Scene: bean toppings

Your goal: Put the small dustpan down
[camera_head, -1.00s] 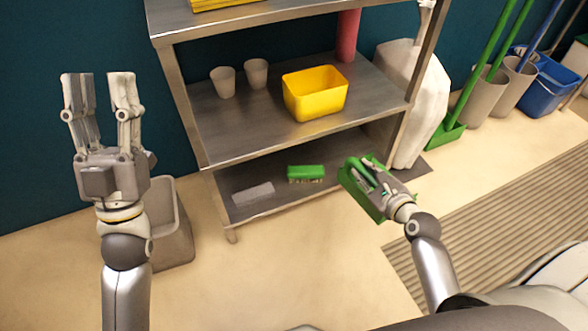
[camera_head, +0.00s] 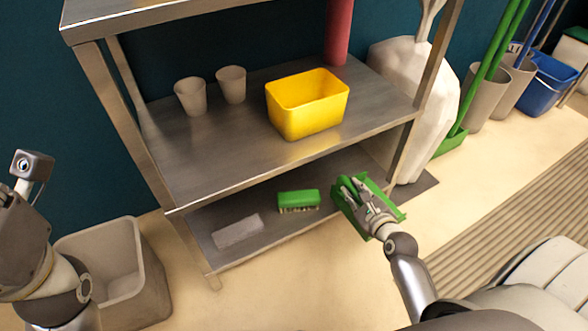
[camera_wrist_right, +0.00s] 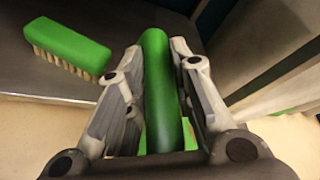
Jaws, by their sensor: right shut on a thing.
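The small green dustpan (camera_head: 388,203) is at the right end of the bottom shelf, by its front edge. My right gripper (camera_head: 352,187) is shut on its handle. In the right wrist view the green handle (camera_wrist_right: 158,90) lies between the two fingers. I cannot tell whether the dustpan touches the shelf. My left arm shows at the lower left edge of the head view, with its fingertips out of the picture.
A green brush (camera_head: 298,200) and a grey block (camera_head: 237,231) lie on the bottom shelf (camera_head: 270,235), left of the dustpan. A yellow bin (camera_head: 307,112) and two cups stand on the shelf above. A grey bin (camera_head: 122,275) stands at left. A shelf post is close to the right gripper.

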